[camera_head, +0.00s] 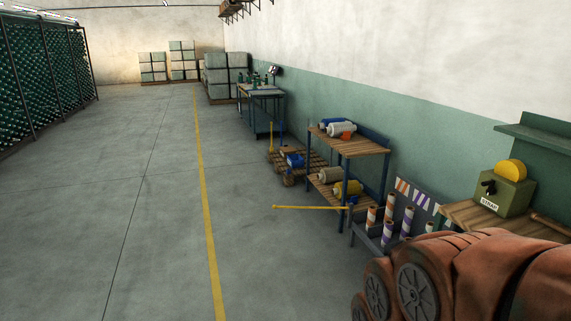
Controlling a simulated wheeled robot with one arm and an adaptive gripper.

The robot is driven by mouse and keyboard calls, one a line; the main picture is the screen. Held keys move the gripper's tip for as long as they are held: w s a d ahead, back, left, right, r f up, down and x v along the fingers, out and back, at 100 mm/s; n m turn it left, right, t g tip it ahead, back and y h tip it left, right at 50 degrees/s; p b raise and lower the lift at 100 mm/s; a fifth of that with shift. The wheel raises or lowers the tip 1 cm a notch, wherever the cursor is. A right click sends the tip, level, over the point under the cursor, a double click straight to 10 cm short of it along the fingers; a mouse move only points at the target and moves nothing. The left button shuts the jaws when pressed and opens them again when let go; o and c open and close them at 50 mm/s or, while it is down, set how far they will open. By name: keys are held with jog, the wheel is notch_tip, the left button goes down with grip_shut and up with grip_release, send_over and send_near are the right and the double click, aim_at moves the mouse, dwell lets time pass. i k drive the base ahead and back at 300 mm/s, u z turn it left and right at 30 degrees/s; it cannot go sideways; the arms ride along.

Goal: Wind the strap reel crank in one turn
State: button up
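The strap reel (505,192) is a green box with a white label reading "STRAP", standing on a wooden-topped bench (462,215) at the right. A yellow disc (510,171) shows at its top. A small dark part, seemingly the crank (488,187), sits on its left face; its exact angle is too small to tell. My orange-brown arm fills the lower right corner, in front of the bench, and hides part of it. My gripper is not in view.
A yellow bar (310,207) juts left over the floor near a rack of striped rolls (389,232). A shelf unit (352,148), a wooden cart (308,163) and a workbench (262,92) line the right wall. Open floor (150,200) lies left, crossed by a yellow line.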

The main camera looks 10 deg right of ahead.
aim_at(491, 191)
jog(key=z, duration=0.4)
jog(key=i, duration=1.75)
jog(key=z, duration=0.55)
